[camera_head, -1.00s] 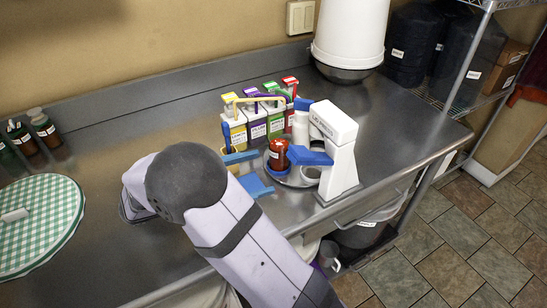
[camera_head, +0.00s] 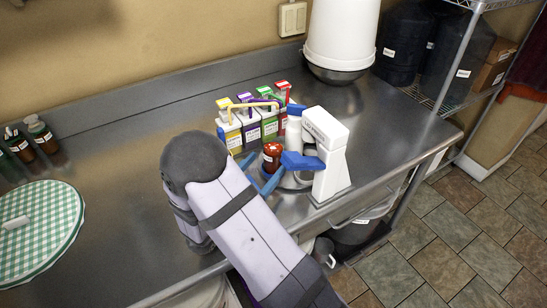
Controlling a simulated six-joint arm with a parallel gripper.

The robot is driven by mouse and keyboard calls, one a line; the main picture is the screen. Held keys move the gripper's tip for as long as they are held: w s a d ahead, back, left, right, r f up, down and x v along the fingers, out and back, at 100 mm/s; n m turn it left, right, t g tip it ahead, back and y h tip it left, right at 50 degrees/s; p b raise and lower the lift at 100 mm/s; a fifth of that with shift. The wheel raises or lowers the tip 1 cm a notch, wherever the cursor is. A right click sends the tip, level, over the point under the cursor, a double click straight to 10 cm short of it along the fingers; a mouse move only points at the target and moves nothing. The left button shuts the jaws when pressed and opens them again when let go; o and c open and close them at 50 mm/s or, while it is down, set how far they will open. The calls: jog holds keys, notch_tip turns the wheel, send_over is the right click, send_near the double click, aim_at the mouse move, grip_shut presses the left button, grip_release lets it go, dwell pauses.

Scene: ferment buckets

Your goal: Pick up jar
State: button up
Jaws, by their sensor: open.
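The jar (camera_head: 271,158) is small and reddish-brown with a white label. It stands upright on a round grey plate (camera_head: 289,180) on the metal counter, left of the white lab device. My gripper (camera_head: 264,171) shows as two blue fingers, spread apart, just left of and in front of the jar. It looks open and empty. My dark, rounded arm joint and lilac link hide the rest of the gripper. I cannot tell whether a finger touches the jar.
A white lab device (camera_head: 333,155) with a blue part stands close right of the jar. Several coloured cartons (camera_head: 250,124) and a white bottle (camera_head: 294,128) stand behind. A checked green round cloth (camera_head: 45,225) and brown bottles (camera_head: 42,135) are left. The counter's middle left is clear.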

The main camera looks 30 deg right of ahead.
aim_at(268, 161)
jog(key=shift+p+x, duration=1.1)
jog(key=shift+x, duration=1.5)
jog(key=shift+w, duration=0.1)
jog(key=c, duration=1.5)
jog(key=shift+r, duration=0.15)
notch_tip(268, 161, up, 18)
jog(key=shift+a+f+b, duration=0.1)
jog(key=shift+f+b, duration=0.05)
jog(key=shift+b, duration=0.7)
